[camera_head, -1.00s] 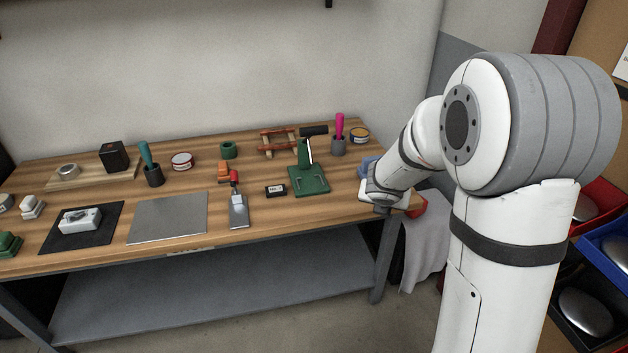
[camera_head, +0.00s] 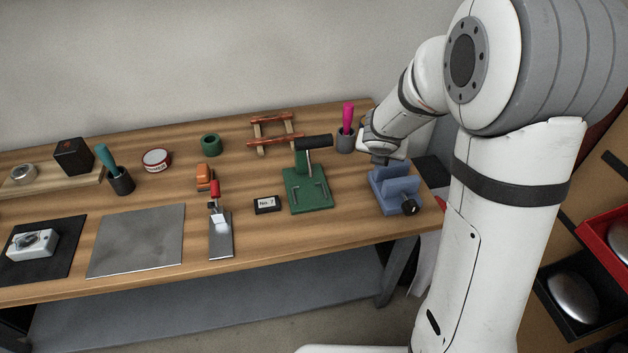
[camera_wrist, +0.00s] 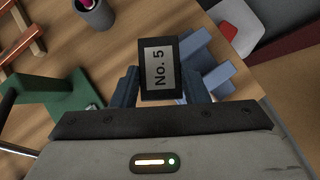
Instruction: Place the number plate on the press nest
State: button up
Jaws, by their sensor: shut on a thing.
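My gripper (camera_wrist: 160,88) is shut on a dark plate (camera_wrist: 158,68) with a light face reading "No. 5", in the wrist view. In the head view my gripper (camera_head: 381,158) is just behind or above the blue vise; the held plate cannot be made out there. The green press (camera_head: 307,188) with a black lever handle stands left of the vise, with a flat green base whose nest detail is too small to tell. It also shows at the left in the wrist view (camera_wrist: 62,100). Another plate (camera_head: 267,204), reading "No. 7", lies on the bench left of the press.
The blue vise (camera_head: 396,190) stands at the bench's right end, close under my gripper. A grey cup (camera_head: 346,141) with a pink-handled tool and a reddish rack (camera_head: 275,133) stand behind the press. Bare wood lies in front of the press.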

jog(key=shift+w, duration=0.3)
jog(key=shift+r, duration=0.1)
